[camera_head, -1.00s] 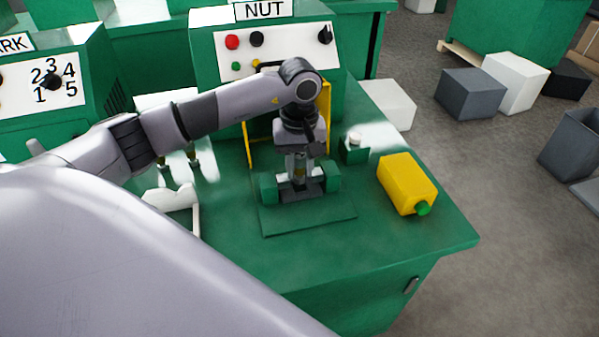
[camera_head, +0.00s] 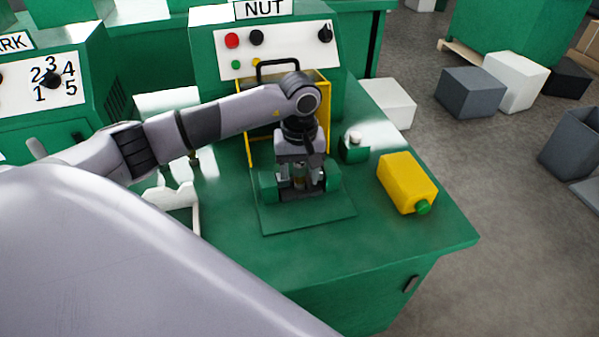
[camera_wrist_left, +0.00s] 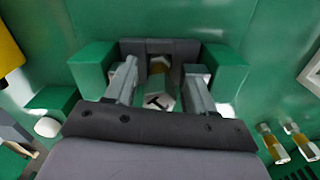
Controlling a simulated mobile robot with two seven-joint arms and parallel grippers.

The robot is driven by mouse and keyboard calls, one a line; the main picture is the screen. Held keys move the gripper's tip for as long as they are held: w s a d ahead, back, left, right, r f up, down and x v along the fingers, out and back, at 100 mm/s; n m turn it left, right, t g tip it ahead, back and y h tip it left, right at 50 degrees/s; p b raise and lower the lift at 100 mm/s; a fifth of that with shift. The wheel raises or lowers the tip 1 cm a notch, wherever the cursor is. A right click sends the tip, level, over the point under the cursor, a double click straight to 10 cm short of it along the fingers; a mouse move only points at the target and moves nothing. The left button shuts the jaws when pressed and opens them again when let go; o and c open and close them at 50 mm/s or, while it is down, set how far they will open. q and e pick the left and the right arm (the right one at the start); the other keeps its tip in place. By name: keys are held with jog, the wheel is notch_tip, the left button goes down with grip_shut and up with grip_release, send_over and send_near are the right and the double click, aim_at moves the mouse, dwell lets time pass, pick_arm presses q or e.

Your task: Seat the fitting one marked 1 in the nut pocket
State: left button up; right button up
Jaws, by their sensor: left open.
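My left gripper (camera_head: 300,184) is open, low over the nut pocket, a dark grey block (camera_wrist_left: 172,46) between two green blocks. In the left wrist view its two fingers (camera_wrist_left: 160,86) stand on either side of a fitting, with gaps on both sides. This fitting (camera_wrist_left: 162,99) has a pale hexagonal end with a dark mark that looks like a 1, and a brass-coloured part (camera_wrist_left: 158,68) reaching to the dark block. The gripper partly hides the fitting and pocket in the head view, so how deep it sits cannot be told. My right gripper is not in view.
The NUT panel (camera_head: 275,48) and a yellow guard frame (camera_head: 249,140) stand behind the pocket. The bench front is clear.

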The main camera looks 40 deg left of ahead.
aim_at(300, 164)
pick_arm(q)
notch_tip(300, 164, up, 12)
jog(key=shift+r+b, duration=0.15)
jog(key=shift+b, duration=0.45)
